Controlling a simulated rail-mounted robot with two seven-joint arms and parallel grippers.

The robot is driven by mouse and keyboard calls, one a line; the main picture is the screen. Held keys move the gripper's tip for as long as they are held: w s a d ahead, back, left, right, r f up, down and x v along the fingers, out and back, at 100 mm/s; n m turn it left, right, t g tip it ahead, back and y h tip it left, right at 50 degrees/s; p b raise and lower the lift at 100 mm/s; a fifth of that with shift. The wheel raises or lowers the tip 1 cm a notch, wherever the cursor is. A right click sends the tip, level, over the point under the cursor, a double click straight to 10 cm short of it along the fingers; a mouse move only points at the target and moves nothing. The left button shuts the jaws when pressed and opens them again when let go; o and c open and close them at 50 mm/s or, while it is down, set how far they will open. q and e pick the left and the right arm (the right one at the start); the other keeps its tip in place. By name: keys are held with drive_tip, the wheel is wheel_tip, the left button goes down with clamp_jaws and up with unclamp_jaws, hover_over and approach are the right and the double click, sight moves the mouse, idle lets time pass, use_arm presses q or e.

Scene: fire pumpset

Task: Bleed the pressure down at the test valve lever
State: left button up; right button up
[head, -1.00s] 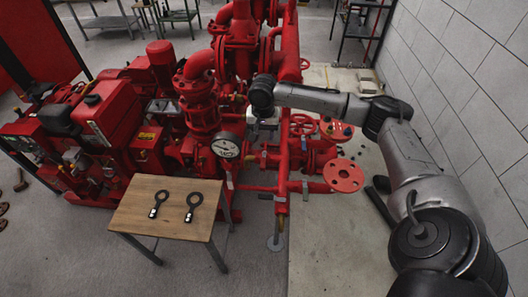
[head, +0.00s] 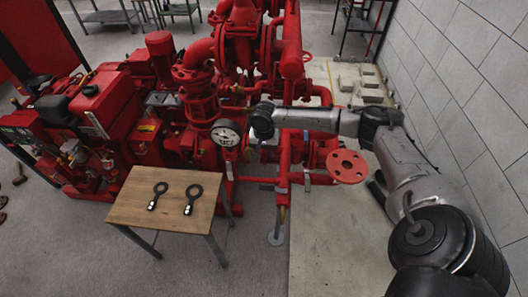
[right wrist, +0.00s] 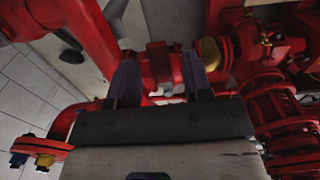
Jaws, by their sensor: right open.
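The red pumpset pipework (head: 286,140) stands in the middle of the head view, with a white-faced pressure gauge (head: 225,134) on it. My right gripper (right wrist: 160,72) is open in the right wrist view, its two dark fingers apart over a red pipe with a short red collar (right wrist: 158,62). A brass-coloured fitting (right wrist: 209,52) shows beside the right-hand finger. In the head view my right wrist hides most of the gripper and the pipes just behind it. I cannot single out the test valve lever with certainty. My left gripper is not in view.
A small wooden table (head: 130,207) with two dark ring-ended tools (head: 157,194) stands in front of the pumpset. A red round flange (head: 347,166) sticks out under my right arm. A grey block wall (head: 470,85) bounds the right side.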

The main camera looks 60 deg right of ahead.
drive_tip(key=shift+f, duration=0.15)
clamp_jaws()
idle(0.4)
